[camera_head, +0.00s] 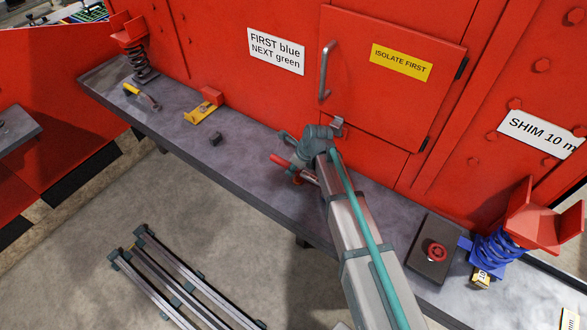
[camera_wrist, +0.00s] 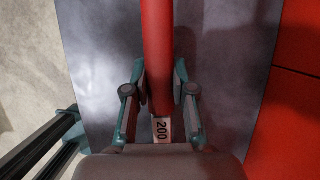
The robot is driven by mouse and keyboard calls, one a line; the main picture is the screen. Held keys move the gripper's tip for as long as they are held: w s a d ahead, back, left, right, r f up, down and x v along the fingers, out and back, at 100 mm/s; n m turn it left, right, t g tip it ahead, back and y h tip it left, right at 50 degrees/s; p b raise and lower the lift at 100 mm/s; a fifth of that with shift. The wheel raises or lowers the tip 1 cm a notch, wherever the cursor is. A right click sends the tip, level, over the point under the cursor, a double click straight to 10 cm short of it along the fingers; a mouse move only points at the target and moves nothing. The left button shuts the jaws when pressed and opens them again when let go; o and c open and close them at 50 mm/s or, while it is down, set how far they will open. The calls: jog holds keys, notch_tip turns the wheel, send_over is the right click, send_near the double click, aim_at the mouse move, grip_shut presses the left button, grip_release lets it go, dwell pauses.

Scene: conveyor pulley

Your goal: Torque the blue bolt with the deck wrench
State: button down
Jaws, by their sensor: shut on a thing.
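My gripper (camera_wrist: 160,78) is shut on a red handle (camera_wrist: 157,30), taken to be the deck wrench's, with a finger on each side. A white tag marked 200 (camera_wrist: 162,130) shows at the handle's near end. In the head view my gripper (camera_head: 296,168) is low over the grey deck, partly hidden by my arm, with red handle parts (camera_head: 280,162) showing beside it. The wrench's head cannot be made out. A blue spring (camera_head: 495,248) stands at the right under a red bracket, with a small blue part (camera_head: 465,243) at its left. I cannot make out a blue bolt.
A red stop button (camera_head: 436,252) on a dark box stands left of the blue spring. A red panel door with a handle (camera_head: 325,72) rises behind.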

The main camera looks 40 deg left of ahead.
jog(key=shift+r, duration=0.15)
jog(key=shift+r+p, duration=2.15)
jog(key=shift+r, duration=2.5)
notch_tip(320, 180, down, 6)
jog(key=b, duration=0.6)
jog(key=shift+r, duration=0.2)
